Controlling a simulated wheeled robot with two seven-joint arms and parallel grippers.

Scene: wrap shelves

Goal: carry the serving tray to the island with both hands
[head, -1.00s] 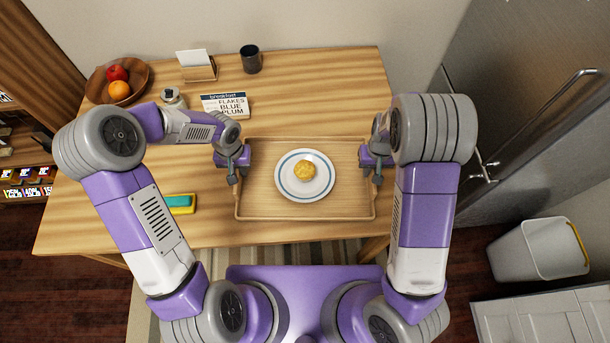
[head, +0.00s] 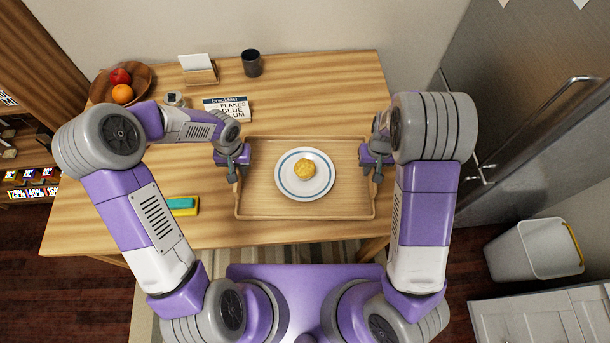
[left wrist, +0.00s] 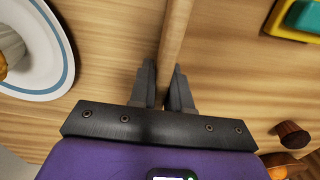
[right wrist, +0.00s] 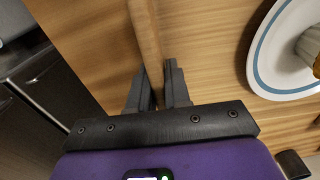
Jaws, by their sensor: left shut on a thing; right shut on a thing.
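The wooden serving tray (head: 345,205) is over the table in the middle of the head view, and it looks level. A white plate with a blue ring (head: 287,185) lies on it, with a golden muffin (head: 304,169) near the plate's middle. My left gripper (head: 236,172) is shut on the tray's left handle, whose bar (left wrist: 174,38) runs between the fingers in the left wrist view. My right gripper (head: 374,170) is shut on the right handle, whose bar (right wrist: 145,38) shows in the right wrist view. The fingers partly hide both handles.
The wooden table (head: 320,85) holds a fruit bowl (head: 143,88), a card holder (head: 202,76), a dark cup (head: 251,63), a breakfast box (head: 228,108) and a teal-yellow sponge (head: 184,205). A metal fridge (head: 500,110) and a white bin (head: 530,250) stand at right.

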